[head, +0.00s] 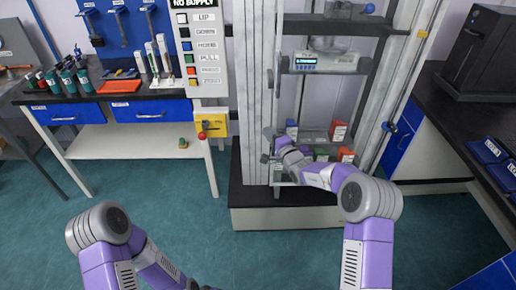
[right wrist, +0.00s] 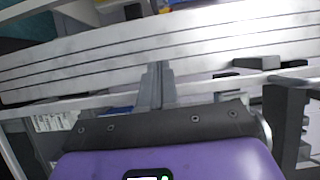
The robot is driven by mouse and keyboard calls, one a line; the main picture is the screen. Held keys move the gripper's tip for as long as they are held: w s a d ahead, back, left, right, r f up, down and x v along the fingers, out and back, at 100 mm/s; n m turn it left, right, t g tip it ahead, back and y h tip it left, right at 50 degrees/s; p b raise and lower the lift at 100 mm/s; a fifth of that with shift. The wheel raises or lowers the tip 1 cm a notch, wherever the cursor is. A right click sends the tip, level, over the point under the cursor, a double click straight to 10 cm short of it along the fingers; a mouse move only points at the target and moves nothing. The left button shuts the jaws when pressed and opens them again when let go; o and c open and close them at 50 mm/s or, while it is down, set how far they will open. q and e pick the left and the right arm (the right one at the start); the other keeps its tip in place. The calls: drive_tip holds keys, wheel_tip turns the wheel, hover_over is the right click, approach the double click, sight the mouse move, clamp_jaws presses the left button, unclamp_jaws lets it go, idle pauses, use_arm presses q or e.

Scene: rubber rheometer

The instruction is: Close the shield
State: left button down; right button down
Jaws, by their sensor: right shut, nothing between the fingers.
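The rheometer cabinet (head: 257,90) stands in the middle of the head view, with pale metal posts and an open-looking front. What looks like the shield's thin light frame (head: 278,100) runs upright beside the left post; its clear pane is hard to make out, so I cannot tell its exact angle. My right gripper (head: 272,158) is at the lower left of the cabinet front, close to this frame. In the right wrist view its fingers (right wrist: 156,86) are together and empty, in front of a grooved metal post (right wrist: 90,65). My left arm is low; its gripper is out of frame.
Red boxes (head: 338,131) and small bottles sit on the cabinet's lower shelf, behind my right arm. A yellow switch box (head: 211,124) with a red knob is left of the cabinet. Benches stand left and right (head: 437,120). The floor (head: 150,215) in front is clear.

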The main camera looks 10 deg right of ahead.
drive_tip(key=s+a+p, duration=0.2)
drive_tip(key=s+a, duration=0.5)
drive_tip(key=shift+s+a+p, duration=0.15)
drive_tip(key=shift+a+p, duration=0.15)
drive_tip(key=shift+a, duration=0.05)
drive_tip(key=s+a+f+n+g+y+p, duration=0.1)
drive_tip(key=s+a+f+n+g, duration=0.15)
drive_tip(key=s+f+g, duration=0.55)
drive_tip(key=s+a+f+n+g+y+p, duration=0.1)
drive_tip(key=s+a+f+n+g+p, duration=0.3)
drive_tip(key=s+f, duration=0.6)
drive_tip(key=s+d+f+n+g+h, duration=0.1)
drive_tip(key=s+d+f, duration=0.1)
drive_tip(key=s+d, duration=0.2)
drive_tip(key=s+d+f+n+g+h+p, duration=0.1)
drive_tip(key=s+d, duration=0.3)
drive_tip(key=s, duration=0.6)
drive_tip(key=s+d+f+n+g+h+p, duration=0.1)
drive_tip(key=s+d+f+n+g+h, duration=0.1)
drive_tip(key=s+d, duration=0.2)
drive_tip(key=shift+s+f+h, duration=0.3)
drive_tip(key=shift+s+h, duration=0.1)
drive_tip(key=shift+s, duration=1.1)
